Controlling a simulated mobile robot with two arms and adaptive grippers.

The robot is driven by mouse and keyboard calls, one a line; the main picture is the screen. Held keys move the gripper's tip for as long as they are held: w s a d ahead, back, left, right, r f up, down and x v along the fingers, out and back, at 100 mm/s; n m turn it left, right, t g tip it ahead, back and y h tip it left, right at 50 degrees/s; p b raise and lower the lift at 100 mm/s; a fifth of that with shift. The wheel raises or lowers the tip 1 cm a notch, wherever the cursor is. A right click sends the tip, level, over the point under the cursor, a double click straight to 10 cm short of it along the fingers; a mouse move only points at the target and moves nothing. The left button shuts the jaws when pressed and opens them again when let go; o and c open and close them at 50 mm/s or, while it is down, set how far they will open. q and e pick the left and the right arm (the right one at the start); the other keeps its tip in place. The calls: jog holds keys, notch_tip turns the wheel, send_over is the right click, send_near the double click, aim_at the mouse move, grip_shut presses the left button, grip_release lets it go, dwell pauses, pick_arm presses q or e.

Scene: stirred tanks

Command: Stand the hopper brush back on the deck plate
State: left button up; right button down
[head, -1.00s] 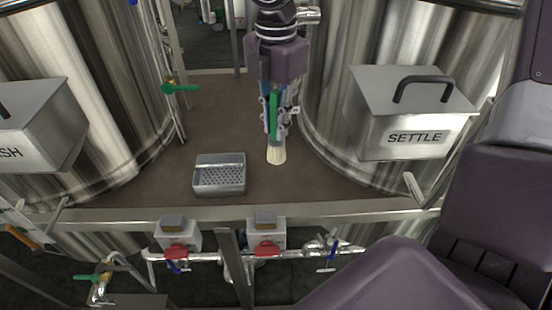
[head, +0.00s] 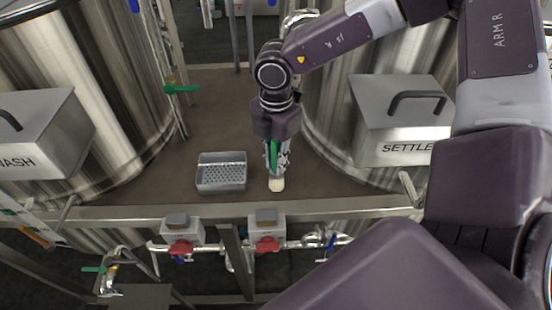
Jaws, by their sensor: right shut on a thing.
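The hopper brush has a green handle (head: 273,153) and pale bristles (head: 276,184) that point down. My right gripper (head: 275,160) is shut on its handle and holds it upright. The bristle end is at or just above the brown deck plate (head: 215,120), near the front edge; I cannot tell whether it touches. The gripper hides part of the handle. My left gripper is not in view.
A grey perforated tray (head: 221,172) sits on the deck just left of the brush. The SETTLE hopper (head: 395,120) stands to the right, the other hopper (head: 42,135) at far left. A metal rail (head: 130,214) runs along the front edge.

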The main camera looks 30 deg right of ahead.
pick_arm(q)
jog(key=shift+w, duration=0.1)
pick_arm(e)
jog(key=shift+f+b, duration=0.15)
jog(key=shift+b, duration=0.15)
jog(key=c, duration=1.9)
grip_release()
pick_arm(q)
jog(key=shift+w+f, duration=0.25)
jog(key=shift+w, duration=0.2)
pick_arm(e)
jog(key=shift+r, duration=0.35)
notch_tip(320, 180, up, 10)
jog(key=b, duration=0.3)
jog(key=shift+r, duration=0.1)
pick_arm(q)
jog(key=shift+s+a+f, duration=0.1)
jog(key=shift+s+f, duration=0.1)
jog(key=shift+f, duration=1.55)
pick_arm(e)
jog(key=shift+r, duration=0.75)
